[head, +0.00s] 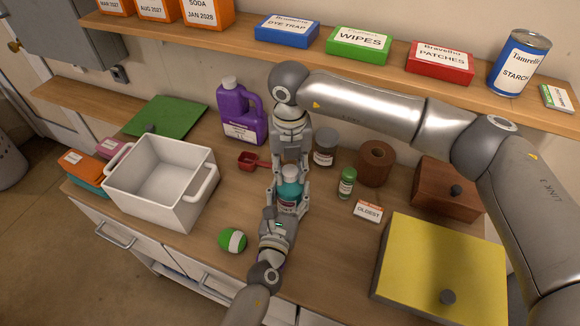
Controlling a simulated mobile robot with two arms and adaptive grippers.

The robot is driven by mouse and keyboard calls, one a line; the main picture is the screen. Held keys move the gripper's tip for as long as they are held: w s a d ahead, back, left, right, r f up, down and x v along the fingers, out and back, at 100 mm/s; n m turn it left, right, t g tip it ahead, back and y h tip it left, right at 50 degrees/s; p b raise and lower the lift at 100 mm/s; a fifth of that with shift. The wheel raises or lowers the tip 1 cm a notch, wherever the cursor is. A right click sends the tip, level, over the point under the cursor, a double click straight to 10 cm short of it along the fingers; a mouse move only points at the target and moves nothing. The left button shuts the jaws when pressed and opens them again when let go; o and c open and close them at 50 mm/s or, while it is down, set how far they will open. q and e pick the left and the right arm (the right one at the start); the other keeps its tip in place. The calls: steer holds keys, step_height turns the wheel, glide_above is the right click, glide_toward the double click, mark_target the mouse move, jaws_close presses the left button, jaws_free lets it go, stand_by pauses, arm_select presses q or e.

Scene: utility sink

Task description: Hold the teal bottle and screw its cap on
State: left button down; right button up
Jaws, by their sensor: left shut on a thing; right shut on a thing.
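The teal bottle (289,191) stands upright on the wooden counter near the middle of the head view. My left gripper (286,205) comes from the front and is shut on its body, hiding its lower part. A pale grey cap (291,172) is at the bottle's top, between the fingers of my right gripper (292,176). My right gripper points down from above and is shut on the cap. The cap looks in line with the bottle; I cannot tell whether its thread is engaged.
A red scoop (250,161) and purple jug (239,112) are behind left, a white tub (150,205) left. A green-and-white ball (232,239) is front left. A grey jar (325,148), green-labelled bottle (346,184) and yellow-lidded box (440,270) are right. A shelf (380,62) runs above.

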steer(key=m, duration=0.4)
steer(key=shift+w+m, duration=0.1)
steer(key=shift+m, duration=0.3)
steer(key=m, duration=0.6)
steer(key=o, duration=1.2)
step_height(320, 180, up, 12)
arm_select(q)
steer(key=shift+c, duration=2)
jaws_free()
